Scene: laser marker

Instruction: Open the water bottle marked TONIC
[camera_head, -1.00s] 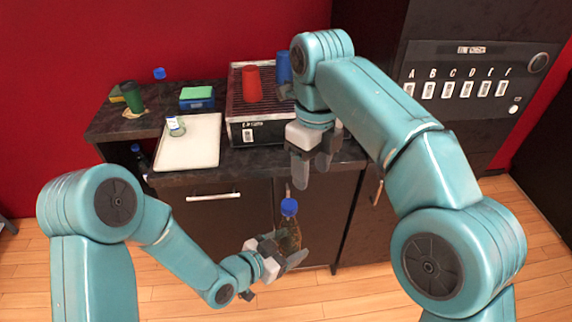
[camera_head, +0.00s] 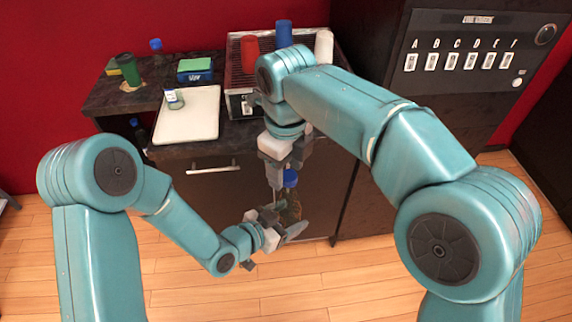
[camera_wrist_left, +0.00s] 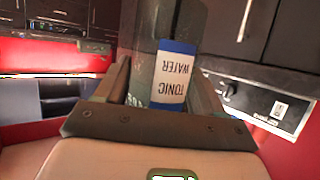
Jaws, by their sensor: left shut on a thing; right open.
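The bottle (camera_head: 293,208) with a blue cap (camera_head: 290,178) is held in front of the dark cabinet. In the left wrist view its blue-and-white label (camera_wrist_left: 172,75) reads TONIC WATER, upside down. My left gripper (camera_head: 284,222) is shut on the bottle's body, with a finger on each side in the left wrist view (camera_wrist_left: 160,92). My right gripper (camera_head: 286,172) is open, pointing down just above and beside the cap; I cannot tell whether it touches it. It partly overlaps the bottle top.
The counter behind holds a white board (camera_head: 205,125) with a small jar (camera_head: 174,98), a green cup (camera_head: 126,66), a sponge box (camera_head: 195,70) and a blue-capped bottle (camera_head: 156,48). Red (camera_head: 250,54) and blue (camera_head: 284,34) cups stand on a grated machine. A lettered panel (camera_head: 470,60) is at right.

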